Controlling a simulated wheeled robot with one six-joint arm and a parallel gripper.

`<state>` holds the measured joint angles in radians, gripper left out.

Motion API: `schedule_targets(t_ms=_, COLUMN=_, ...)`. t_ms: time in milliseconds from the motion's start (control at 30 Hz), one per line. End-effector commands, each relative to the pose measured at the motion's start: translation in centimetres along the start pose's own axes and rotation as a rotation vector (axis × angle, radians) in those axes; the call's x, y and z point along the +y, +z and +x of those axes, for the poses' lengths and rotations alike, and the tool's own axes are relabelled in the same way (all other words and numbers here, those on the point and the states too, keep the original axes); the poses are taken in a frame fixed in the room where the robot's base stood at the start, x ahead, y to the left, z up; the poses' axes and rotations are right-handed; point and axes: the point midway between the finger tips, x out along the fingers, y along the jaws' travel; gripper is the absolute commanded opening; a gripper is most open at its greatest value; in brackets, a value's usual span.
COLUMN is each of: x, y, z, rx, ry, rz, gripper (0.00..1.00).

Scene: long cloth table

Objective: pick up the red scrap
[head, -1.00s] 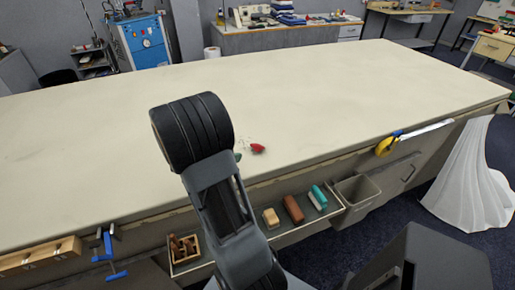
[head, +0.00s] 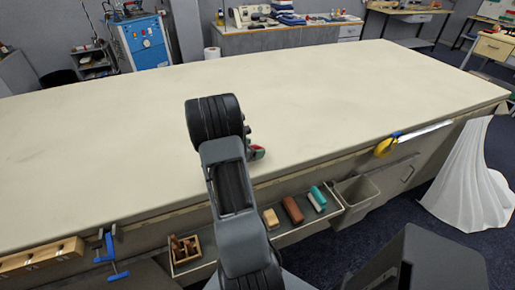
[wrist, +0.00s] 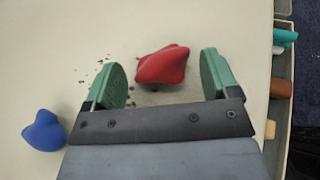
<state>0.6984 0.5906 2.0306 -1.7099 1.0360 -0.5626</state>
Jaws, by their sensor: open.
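The red scrap (wrist: 163,65) lies on the cream cloth table (head: 330,95), near its front edge. In the wrist view it sits between and slightly beyond my two green fingertips, apart from both. My gripper (wrist: 163,78) is open and empty, with one finger on each side of the scrap. In the head view my arm hides most of my gripper.
A blue lump (wrist: 42,131) lies on the table left of my gripper in the wrist view. Dark specks lie around the left finger. A tray (head: 331,212) with several blocks hangs along the table's front edge. A blue clamp (head: 110,252) grips the edge at left.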

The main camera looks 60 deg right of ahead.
Motion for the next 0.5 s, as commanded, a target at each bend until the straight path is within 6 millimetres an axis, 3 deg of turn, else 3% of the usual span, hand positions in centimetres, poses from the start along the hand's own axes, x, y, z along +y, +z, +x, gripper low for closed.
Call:
schedule_targets(t_ms=133, x=-0.02, y=0.07, z=1.25, rx=0.0, ry=-0.001, rz=0.001, gripper=0.81)
schedule_targets(t_ms=400, x=-0.01, y=0.01, z=1.48, rx=0.0, ry=0.0, rz=0.0, gripper=0.81)
schedule_targets(t_ms=500, x=0.0, y=0.02, z=1.47, rx=0.0, ry=0.0, rz=0.0, gripper=0.73)
